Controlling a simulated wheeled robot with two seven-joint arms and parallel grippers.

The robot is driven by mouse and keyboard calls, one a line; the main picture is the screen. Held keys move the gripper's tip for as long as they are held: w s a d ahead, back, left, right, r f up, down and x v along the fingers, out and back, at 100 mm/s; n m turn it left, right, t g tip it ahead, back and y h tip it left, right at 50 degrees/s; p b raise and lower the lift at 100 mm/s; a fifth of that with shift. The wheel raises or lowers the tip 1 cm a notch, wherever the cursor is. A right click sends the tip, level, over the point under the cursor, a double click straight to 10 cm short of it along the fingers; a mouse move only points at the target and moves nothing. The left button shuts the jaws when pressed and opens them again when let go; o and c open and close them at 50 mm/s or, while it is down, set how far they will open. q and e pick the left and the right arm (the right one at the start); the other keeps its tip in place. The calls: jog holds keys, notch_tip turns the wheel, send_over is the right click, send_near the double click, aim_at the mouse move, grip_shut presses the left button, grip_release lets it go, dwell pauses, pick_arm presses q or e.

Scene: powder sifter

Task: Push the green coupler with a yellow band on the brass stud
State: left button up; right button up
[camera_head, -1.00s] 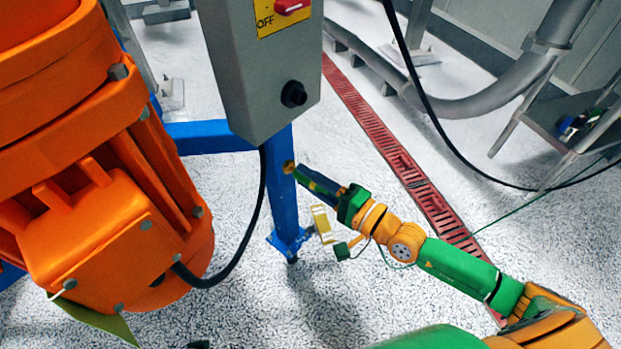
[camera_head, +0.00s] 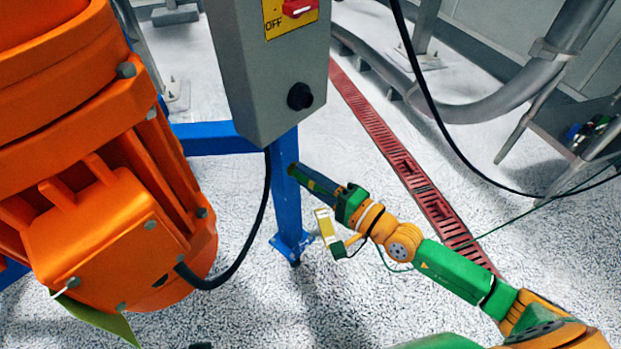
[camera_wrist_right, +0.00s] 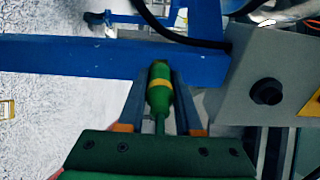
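The green coupler with a yellow band (camera_wrist_right: 160,90) is between the two fingers of my right gripper (camera_wrist_right: 160,78) in the wrist view. The fingers are closed in on its sides, and a thin green tail runs back toward the palm. The coupler's far end is at the blue beam. In the head view my right gripper (camera_head: 298,172) reaches the blue post (camera_head: 286,195) below the grey switch box. The brass stud is hidden now behind the coupler and fingertips, so I cannot tell how far the coupler sits on it. My left gripper is not in view.
The grey switch box (camera_head: 268,75) with a black knob (camera_head: 300,96) is just above my right gripper. A large orange motor (camera_head: 110,220) fills the left. A black cable (camera_head: 255,230) hangs between them.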

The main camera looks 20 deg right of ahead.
jog(key=o, duration=0.5)
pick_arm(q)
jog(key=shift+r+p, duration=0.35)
pick_arm(e)
jog(key=v, duration=0.7)
jog(key=shift+s, duration=0.1)
